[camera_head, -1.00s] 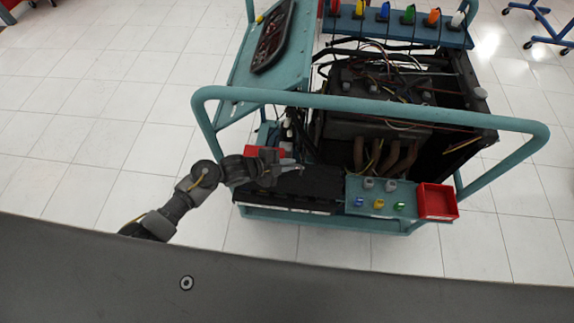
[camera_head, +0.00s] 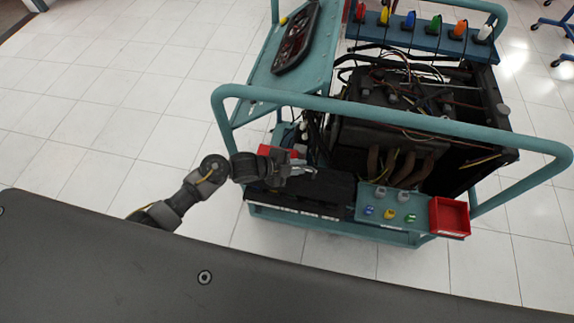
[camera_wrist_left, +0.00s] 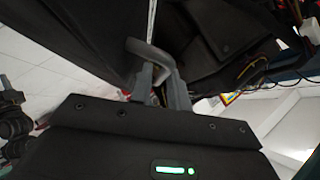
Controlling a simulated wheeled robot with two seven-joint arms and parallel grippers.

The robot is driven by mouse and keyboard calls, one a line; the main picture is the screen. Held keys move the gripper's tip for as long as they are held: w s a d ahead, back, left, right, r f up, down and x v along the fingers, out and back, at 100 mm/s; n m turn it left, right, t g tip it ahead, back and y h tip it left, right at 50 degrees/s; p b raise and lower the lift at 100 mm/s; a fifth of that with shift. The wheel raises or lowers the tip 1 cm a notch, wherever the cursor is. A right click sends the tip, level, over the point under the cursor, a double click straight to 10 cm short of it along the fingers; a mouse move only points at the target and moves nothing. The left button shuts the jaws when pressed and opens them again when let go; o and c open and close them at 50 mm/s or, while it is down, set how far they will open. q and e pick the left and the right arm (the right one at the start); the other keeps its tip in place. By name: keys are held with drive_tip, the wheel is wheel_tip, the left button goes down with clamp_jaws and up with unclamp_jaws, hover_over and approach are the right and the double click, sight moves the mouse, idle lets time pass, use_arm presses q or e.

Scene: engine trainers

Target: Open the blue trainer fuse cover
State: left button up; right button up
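The blue trainer (camera_head: 300,95) is a teal wheeled frame carrying an engine. A black box (camera_head: 332,190) lies along its front edge, left of a small teal panel; I cannot tell for certain whether it is the fuse cover. My left gripper (camera_head: 304,172) is over the left part of this box. The two fingers (camera_wrist_left: 161,88) stand close together with a narrow gap. Whether they grip the bent piece is unclear. My right gripper is not in view.
A red box (camera_head: 277,152) sits just behind my left gripper. The teal panel (camera_head: 385,228) has coloured knobs, with a red tray (camera_head: 449,217) at its right. The frame's tubular rail (camera_head: 400,115) crosses above. A gauge panel (camera_head: 297,38) is at the back left. White floor lies open at left.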

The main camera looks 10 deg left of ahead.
use_arm(q)
drive_tip(key=v, duration=0.9)
drive_tip(key=shift+s+a+r, duration=0.1)
drive_tip(key=shift+a+r, duration=0.1)
drive_tip(key=shift+c, duration=0.5)
